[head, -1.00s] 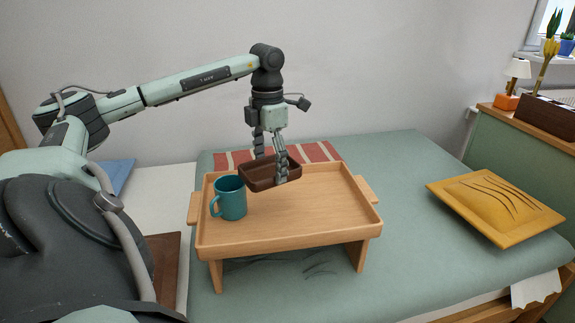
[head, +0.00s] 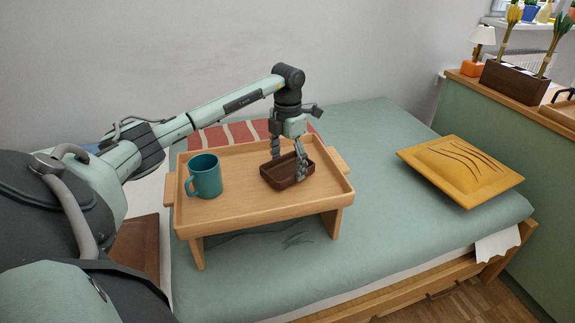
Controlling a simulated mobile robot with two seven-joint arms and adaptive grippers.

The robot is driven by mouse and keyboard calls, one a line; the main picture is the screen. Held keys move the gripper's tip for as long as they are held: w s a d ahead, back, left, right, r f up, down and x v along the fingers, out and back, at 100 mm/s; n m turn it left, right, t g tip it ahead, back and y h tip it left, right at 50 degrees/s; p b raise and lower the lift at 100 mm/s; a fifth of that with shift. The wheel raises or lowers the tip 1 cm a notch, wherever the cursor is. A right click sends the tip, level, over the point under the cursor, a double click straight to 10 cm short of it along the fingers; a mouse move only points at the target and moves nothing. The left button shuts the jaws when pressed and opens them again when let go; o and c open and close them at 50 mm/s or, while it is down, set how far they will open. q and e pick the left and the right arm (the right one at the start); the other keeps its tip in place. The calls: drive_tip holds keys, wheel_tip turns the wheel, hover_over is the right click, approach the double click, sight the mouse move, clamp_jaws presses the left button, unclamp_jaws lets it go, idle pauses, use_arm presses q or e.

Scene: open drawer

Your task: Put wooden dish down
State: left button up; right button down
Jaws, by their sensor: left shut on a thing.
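The wooden dish (head: 283,180) is a dark brown, rectangular, shallow dish in the head view. It is at the right half of a light wooden bed tray (head: 232,208); I cannot tell whether its underside touches the tray surface. My left gripper (head: 288,168) points down over the dish and is shut on it, with one finger at the near right wall and the other at the far left side. The tray stands on short legs on the bed. My right gripper is not in view.
A teal mug (head: 205,177) stands on the tray's left part. A yellow cushion (head: 460,170) lies on the green bed (head: 380,215) at right. A red striped cloth (head: 225,134) lies behind the tray. A cabinet (head: 490,130) with a lamp and planter stands at far right.

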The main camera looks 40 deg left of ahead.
sight(288, 172)
use_arm(q)
drive_tip(key=shift+f, duration=0.4)
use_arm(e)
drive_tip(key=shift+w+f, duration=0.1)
use_arm(q)
drive_tip(key=shift+f, duration=0.2)
drive_tip(key=o, duration=1.2)
drive_tip(key=shift+r, duration=0.1)
wheel_tip(288, 172, up, 12)
drive_tip(key=shift+r, duration=0.1)
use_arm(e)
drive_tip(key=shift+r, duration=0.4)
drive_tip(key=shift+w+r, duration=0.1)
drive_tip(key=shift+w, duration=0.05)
